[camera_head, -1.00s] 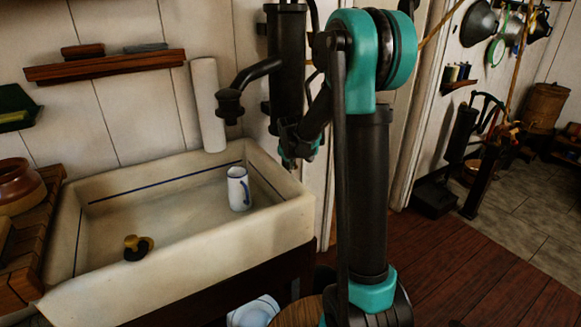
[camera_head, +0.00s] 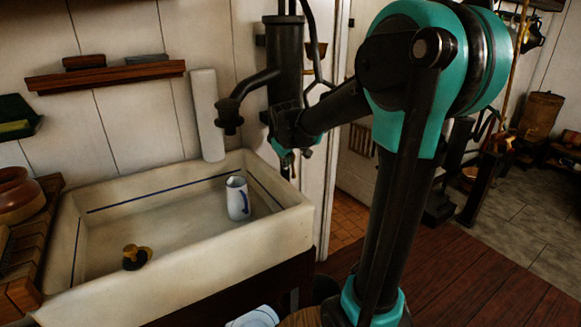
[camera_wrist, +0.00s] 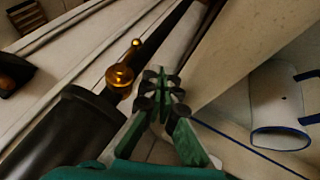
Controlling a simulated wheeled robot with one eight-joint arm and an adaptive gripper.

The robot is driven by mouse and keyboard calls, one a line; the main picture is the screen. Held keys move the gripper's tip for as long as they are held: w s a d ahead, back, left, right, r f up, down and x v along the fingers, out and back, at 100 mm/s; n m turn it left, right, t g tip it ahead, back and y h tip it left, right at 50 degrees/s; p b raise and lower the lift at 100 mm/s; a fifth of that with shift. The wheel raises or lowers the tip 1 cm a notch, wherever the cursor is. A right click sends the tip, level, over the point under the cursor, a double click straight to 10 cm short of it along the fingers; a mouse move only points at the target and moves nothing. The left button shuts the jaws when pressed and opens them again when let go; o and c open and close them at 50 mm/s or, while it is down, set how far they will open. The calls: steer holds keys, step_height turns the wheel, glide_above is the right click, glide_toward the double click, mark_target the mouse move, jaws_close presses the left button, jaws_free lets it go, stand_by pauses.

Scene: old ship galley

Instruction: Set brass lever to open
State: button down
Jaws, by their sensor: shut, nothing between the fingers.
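In the wrist view a rounded brass piece (camera_wrist: 119,78) with a small brass tip sits along a dark rod, left of my gripper (camera_wrist: 162,82). It may be the brass lever; I cannot tell its setting. My gripper's green fingers are together and empty, a little apart from the brass piece in the picture. In the head view my gripper (camera_head: 287,158) hangs beside the black pump (camera_head: 285,65), above the sink's back right corner. No lever can be made out there, as the pump and my wrist crowd that spot.
The pump's curved spout (camera_head: 229,112) reaches over the pale sink (camera_head: 250,238). A white jug with a blue handle (camera_head: 237,200) and a brass-and-black plug (camera_head: 135,257) are in the sink. A white roll (camera_head: 207,115) stands behind it.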

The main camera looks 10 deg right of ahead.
steer(key=s+d+f+m, duration=0.2)
steer(key=s+d+f, duration=0.1)
steer(key=s, duration=0.1)
steer(key=m+t+y, duration=0.3)
steer(key=m+y, duration=0.7)
steer(key=y, duration=0.5)
glide_toward(293, 168)
steer(key=d, duration=0.8)
steer(key=s+a+x, duration=0.1)
steer(key=s+x, duration=0.1)
steer(key=x, duration=1.1)
steer(key=shift+a+f, duration=0.2)
steer(key=shift+f, duration=0.1)
steer(key=shift+a, duration=0.1)
